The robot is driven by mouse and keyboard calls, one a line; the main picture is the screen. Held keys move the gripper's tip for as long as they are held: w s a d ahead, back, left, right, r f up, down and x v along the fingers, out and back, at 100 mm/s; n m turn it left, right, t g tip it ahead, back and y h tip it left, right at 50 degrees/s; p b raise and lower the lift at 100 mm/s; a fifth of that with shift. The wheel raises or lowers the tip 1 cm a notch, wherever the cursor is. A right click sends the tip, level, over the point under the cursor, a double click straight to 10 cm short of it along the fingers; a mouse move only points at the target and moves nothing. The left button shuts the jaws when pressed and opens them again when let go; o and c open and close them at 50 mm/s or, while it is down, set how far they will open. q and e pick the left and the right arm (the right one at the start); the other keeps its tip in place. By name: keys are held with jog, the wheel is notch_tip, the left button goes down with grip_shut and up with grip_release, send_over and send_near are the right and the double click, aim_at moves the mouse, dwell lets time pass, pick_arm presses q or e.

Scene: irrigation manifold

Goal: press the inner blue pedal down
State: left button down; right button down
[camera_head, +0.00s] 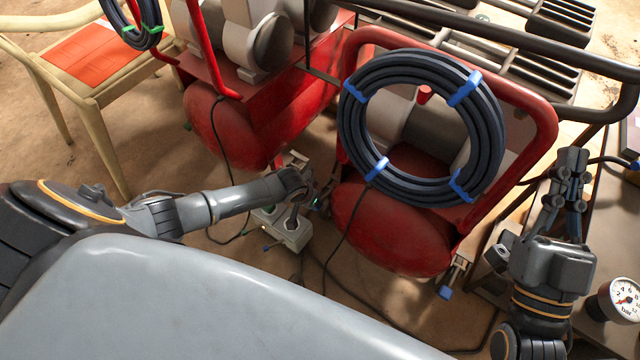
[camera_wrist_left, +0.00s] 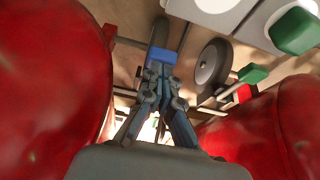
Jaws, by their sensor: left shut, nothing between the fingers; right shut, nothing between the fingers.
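In the left wrist view a blue pedal (camera_wrist_left: 161,57) sits just beyond the fingertips of my left gripper (camera_wrist_left: 157,74), which is shut and empty. I cannot tell whether the tips touch it. In the head view my left gripper (camera_head: 312,188) is low between the two red compressors, and this pedal is hidden there. Another blue pedal (camera_head: 445,292) shows at the outer lower right of the right compressor. A green pedal (camera_wrist_left: 254,73) lies right of the fingers in the wrist view. My right gripper (camera_head: 570,165) is shut and empty, away from the pedals.
The right compressor's red tank (camera_head: 390,230) and the left one's (camera_head: 230,130) leave a narrow gap around my left gripper. A hose coil (camera_head: 485,130) hangs on the right frame. A grey box (camera_head: 290,232) and cables lie on the floor. A gauge (camera_head: 624,300) is at far right.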

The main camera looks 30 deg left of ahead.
pick_arm(q)
jog(key=shift+s+f+t, duration=0.25)
jog(key=shift+f+t, duration=0.05)
jog(key=f, duration=0.1)
jog(key=s+f+t, duration=0.1)
jog(key=shift+a+f, duration=0.1)
jog(key=shift+f, duration=0.2)
pick_arm(e)
jog(key=shift+w+f+g, duration=0.25)
jog(key=shift+f+g, duration=0.15)
jog(key=shift+f, duration=0.15)
pick_arm(q)
jog(key=shift+s, duration=0.1)
jog(key=shift+f, duration=0.1)
